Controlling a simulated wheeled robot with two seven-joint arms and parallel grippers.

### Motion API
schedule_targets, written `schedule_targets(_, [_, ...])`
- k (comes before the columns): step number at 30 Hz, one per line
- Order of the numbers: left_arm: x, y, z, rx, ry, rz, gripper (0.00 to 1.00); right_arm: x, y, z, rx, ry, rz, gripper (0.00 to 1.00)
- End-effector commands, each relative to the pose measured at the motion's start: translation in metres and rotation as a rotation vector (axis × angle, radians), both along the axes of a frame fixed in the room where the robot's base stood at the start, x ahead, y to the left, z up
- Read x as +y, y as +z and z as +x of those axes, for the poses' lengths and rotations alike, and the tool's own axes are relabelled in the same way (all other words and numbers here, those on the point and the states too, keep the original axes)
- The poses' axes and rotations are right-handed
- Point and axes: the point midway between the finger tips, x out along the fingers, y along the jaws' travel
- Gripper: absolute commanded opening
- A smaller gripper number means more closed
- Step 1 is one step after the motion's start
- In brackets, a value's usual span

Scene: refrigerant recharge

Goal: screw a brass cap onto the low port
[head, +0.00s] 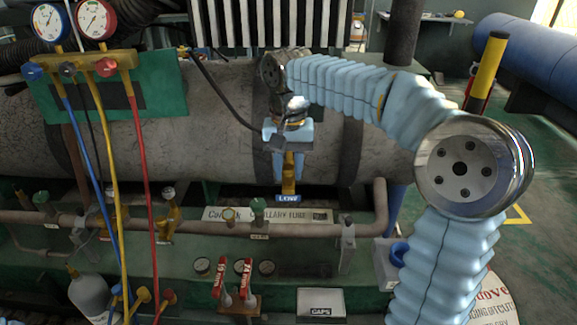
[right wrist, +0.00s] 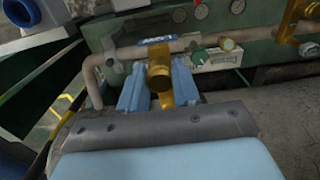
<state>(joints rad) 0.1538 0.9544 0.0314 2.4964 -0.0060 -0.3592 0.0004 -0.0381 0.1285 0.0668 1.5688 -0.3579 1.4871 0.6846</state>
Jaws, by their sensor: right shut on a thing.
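The low port (head: 289,182) is a brass fitting on the pipe, above a blue LOW label (head: 288,197). My right gripper (head: 288,168) is at this fitting, its two light-blue fingers pointing down on either side of it. In the right wrist view the fingers (right wrist: 159,88) flank a brass cylinder, which I take as the brass cap (right wrist: 161,76) lined up with the port. The gripper is shut on it. Where cap ends and port begins, and whether they are threaded together, cannot be told. My left gripper is not in view.
A tray labelled CAPS (head: 321,303) lies at the front. Red-handled valves (head: 234,285) stand left of it. A gauge manifold (head: 80,64) with blue, yellow and red hoses hangs at left. A grey box with a blue ring (head: 396,255) sits right.

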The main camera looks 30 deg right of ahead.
Motion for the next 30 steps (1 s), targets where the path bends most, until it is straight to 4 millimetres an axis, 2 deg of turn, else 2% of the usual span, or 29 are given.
schedule_targets(3, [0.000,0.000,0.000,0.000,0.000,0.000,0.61,0.000,-0.001,0.000,0.003,-0.135,-0.001,0.02])
schedule_targets(4, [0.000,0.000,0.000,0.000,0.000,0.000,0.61,0.000,-0.001,0.000,0.003,-0.148,-0.001,0.33])
schedule_targets(9, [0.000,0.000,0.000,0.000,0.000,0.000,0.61,0.000,-0.001,0.000,0.003,-0.142,-0.001,0.59])
schedule_targets(10, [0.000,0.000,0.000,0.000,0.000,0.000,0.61,0.000,-0.001,0.000,0.003,-0.142,-0.001,0.61])
schedule_targets(20, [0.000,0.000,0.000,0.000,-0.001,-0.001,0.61,0.000,0.003,0.000,0.000,-0.140,0.000,0.61])
schedule_targets(23, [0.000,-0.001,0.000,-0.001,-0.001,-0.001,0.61,0.000,0.015,0.001,-0.001,-0.140,0.000,0.61])
schedule_targets(30, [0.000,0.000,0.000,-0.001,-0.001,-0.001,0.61,0.001,0.074,0.002,-0.003,-0.139,0.001,0.61])
